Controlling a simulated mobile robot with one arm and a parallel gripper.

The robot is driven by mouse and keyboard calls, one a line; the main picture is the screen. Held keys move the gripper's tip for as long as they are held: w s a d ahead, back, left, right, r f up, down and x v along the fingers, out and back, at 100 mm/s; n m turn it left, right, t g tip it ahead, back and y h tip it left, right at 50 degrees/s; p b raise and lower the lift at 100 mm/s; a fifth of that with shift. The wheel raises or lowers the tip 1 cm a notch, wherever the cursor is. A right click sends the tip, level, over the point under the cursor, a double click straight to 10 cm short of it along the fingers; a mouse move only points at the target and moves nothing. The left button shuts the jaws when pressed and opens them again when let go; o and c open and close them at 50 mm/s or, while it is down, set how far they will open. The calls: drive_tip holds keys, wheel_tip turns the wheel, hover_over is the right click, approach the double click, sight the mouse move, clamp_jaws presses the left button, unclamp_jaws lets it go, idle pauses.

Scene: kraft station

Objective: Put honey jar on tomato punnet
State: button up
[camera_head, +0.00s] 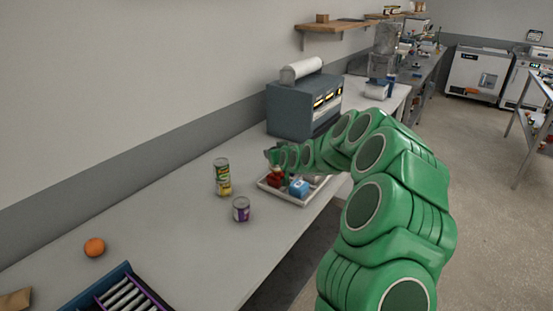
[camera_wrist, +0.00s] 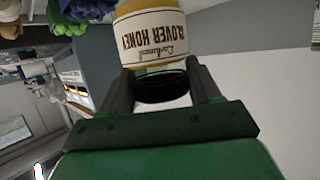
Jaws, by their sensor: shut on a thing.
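My gripper (camera_wrist: 163,82) is shut on the honey jar (camera_wrist: 158,35), with its fingers around the dark lid. The jar is amber with a cream "Clover Honey" label, which appears upside down in the wrist view. In the head view my arm's end (camera_head: 272,157) is above the far left part of the white tray; the jar cannot be made out there. A small red thing (camera_head: 275,177) sits in the tray below it. I cannot tell whether it is the tomato punnet, and no punnet is clearly seen in either view.
The white tray (camera_head: 296,200) also holds a blue carton (camera_head: 299,188). A grey machine (camera_head: 303,105) stands behind. An orange (camera_head: 94,247) and a blue crate (camera_head: 92,294) are nearer. Bare counter lies between.

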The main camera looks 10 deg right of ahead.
drive_tip(key=shift+f, duration=1.15)
drive_tip(key=shift+f, duration=0.1)
drive_tip(key=o, duration=1.3)
drive_tip(key=shift+s+r, duration=0.2)
drive_tip(key=shift+r, duration=0.05)
drive_tip(key=shift+v, duration=5.75)
drive_tip(key=shift+s, duration=0.1)
